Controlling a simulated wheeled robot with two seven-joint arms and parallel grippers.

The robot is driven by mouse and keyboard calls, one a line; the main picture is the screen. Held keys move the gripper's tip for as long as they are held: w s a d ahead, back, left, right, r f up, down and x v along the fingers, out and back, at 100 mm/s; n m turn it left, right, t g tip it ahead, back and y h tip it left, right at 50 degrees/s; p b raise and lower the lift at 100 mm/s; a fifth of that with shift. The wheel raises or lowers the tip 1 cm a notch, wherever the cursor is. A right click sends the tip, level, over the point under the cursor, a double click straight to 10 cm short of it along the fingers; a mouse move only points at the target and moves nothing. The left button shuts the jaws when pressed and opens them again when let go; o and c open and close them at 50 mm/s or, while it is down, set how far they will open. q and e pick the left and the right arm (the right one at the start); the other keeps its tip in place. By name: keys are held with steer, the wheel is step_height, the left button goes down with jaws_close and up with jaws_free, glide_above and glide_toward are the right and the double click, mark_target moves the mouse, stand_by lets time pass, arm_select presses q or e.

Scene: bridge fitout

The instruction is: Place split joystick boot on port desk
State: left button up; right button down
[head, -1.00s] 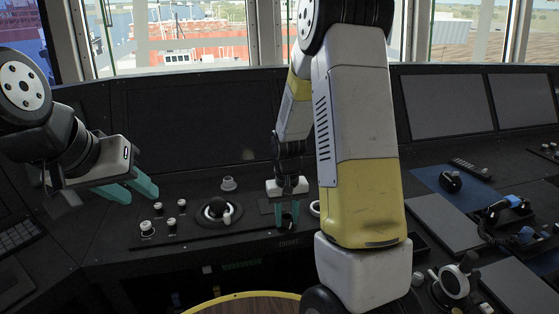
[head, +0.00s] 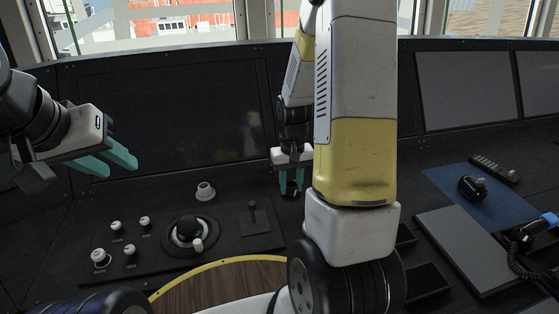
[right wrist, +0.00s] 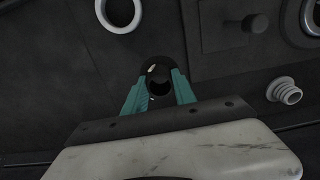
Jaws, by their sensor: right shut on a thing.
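My right gripper (head: 291,192) is shut on a small dark, hollow, round piece, likely the split joystick boot (head: 291,185), in front of the tall dark panel and above the console. In the right wrist view the dark piece (right wrist: 158,78) sits between the teal fingertips (right wrist: 159,88), with a small pale mark on its edge. Its split cannot be made out clearly. My left gripper (head: 121,170) is open and empty over the left part of the console. Which surface is the port desk cannot be told for certain.
A grey ribbed collar (head: 205,191), a trackball (head: 188,232), several knobs (head: 100,256) and a small lever (head: 253,212) stand on the console. A blue mat (head: 450,185) with a dark device (head: 472,188) and a handset (head: 525,235) are right. A wooden round top (head: 215,285) is in front.

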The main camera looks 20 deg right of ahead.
steer(key=w+d, duration=0.1)
steer(key=w, duration=0.2)
steer(key=w+d, duration=0.2)
steer(key=w, duration=0.1)
steer(key=w+d+f, duration=0.1)
steer(key=w, duration=0.2)
steer(key=shift+w+d, duration=0.25)
steer(key=shift+d, duration=0.05)
steer(key=shift+w+f, duration=0.15)
steer(key=shift+f, duration=1.65)
steer(key=c, duration=1)
jaws_free()
steer(key=shift+f, duration=0.15)
